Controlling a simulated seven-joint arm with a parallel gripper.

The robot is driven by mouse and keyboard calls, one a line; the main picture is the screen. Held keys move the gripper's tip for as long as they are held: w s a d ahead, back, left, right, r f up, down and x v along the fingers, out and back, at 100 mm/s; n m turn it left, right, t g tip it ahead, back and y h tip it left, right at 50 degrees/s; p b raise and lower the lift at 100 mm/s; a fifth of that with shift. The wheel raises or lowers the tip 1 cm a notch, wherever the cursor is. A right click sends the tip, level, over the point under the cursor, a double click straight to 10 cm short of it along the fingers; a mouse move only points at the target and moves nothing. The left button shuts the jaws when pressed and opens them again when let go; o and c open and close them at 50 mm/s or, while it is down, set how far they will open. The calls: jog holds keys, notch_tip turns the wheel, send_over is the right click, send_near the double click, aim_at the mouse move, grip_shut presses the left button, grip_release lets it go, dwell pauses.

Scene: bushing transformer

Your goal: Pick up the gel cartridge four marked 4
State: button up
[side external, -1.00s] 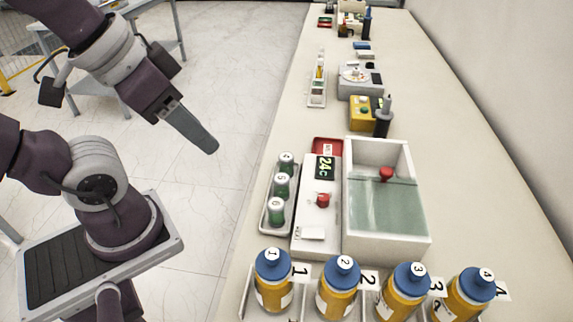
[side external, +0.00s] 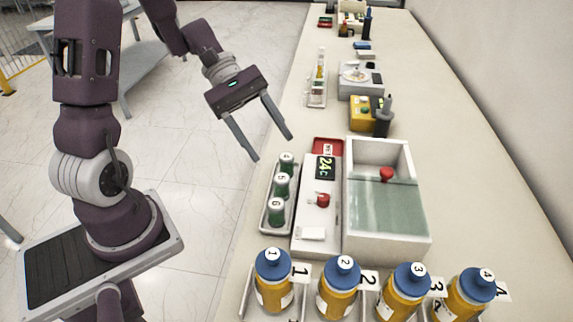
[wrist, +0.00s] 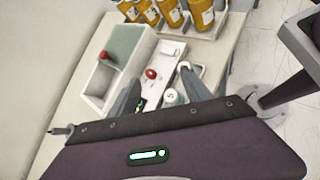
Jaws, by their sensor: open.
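The gel cartridge marked 4 (side external: 287,161) is a small green jar with a white lid. It stands upright at the far end of a narrow grey tray (side external: 264,222), in line with cartridge 5 (side external: 282,184) and cartridge 6 (side external: 277,209). My gripper (side external: 272,148) is open and empty. Its fingers point down toward the tray, above and beside cartridge 4, apart from it. In the wrist view a white lid marked 5 (wrist: 171,96) shows between the open fingers (wrist: 161,74). Cartridge 4 is not clearly seen there; my gripper body covers that area.
A white device with a 24 C display (side external: 325,168) and red knob stands right of the tray, beside a white water bath (side external: 430,240). Amber bottles with blue caps, including one marked 4 (side external: 470,292), stand in front. A yellow box (side external: 358,113) stands farther back.

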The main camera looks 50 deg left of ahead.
aim_at(280, 155)
jog(key=w+a+f+n+t, duration=0.1)
jog(key=a+f+n, duration=0.1)
jog(key=n, duration=0.1)
jog(key=w+a+f+n+t+h, duration=0.1)
jog(key=a+f+n+t, duration=0.1)
jog(key=a+f+n, duration=0.1)
jog(key=w+a+f+n+t, duration=0.2)
jog(key=a+f, duration=0.1)
jog(key=shift+w+a+f+n+h, duration=0.1)
jog(key=shift+a+f+n+h, duration=0.1)
jog(key=shift+f+n+h, duration=0.15)
jog(key=x, duration=0.6)
jog(key=shift+w+d+f, duration=0.15)
jog(key=shift+d+f, duration=0.05)
jog(key=shift+d, duration=0.1)
grip_shut()
